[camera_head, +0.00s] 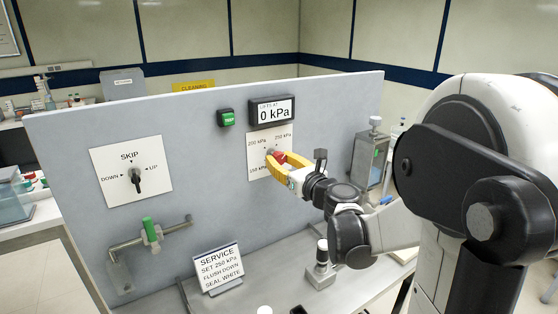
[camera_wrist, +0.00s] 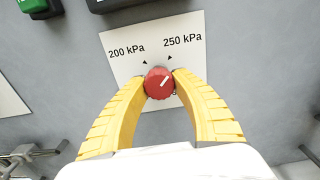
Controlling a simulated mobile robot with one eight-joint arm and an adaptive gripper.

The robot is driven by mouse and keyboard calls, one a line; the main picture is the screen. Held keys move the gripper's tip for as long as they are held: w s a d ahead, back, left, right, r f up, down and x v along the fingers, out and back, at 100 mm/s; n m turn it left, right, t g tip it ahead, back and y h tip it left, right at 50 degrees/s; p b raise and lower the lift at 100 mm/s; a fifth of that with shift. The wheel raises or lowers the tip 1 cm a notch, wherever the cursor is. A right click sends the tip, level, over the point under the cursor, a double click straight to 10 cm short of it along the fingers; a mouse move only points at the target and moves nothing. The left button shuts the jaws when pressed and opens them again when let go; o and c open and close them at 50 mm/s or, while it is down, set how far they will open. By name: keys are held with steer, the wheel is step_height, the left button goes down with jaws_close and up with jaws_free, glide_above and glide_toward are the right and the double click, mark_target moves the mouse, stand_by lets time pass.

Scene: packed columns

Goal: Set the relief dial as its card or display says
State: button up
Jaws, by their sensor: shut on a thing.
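The red relief dial (camera_wrist: 158,84) sits on a white plate (camera_wrist: 190,39) marked 200 kPa and 250 kPa; a third mark at lower left shows in the head view and seems to read 150 kPa. My gripper (camera_wrist: 159,83) is shut on the dial, a yellow finger at each side. The dial's white line slants up and right, roughly toward the 250 kPa mark. In the head view the fingers partly hide the dial (camera_head: 275,155). The display (camera_head: 272,111) above reads "LIFTS AT 0 kPa". The service card (camera_head: 218,265) reads "SET 250 kPa, FLUSH DOWN, SEAL WHITE".
A green button (camera_head: 226,118) is left of the display. A SKIP/DOWN/UP selector (camera_head: 137,181) and a green-handled valve (camera_head: 151,232) are farther left on the grey panel (camera_head: 205,160). A small black-and-white fixture (camera_head: 320,270) stands on the bench below my arm.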

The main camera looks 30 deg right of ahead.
steer(key=o, duration=1.2)
steer(key=s, duration=1.2)
steer(key=shift+d, duration=0.2)
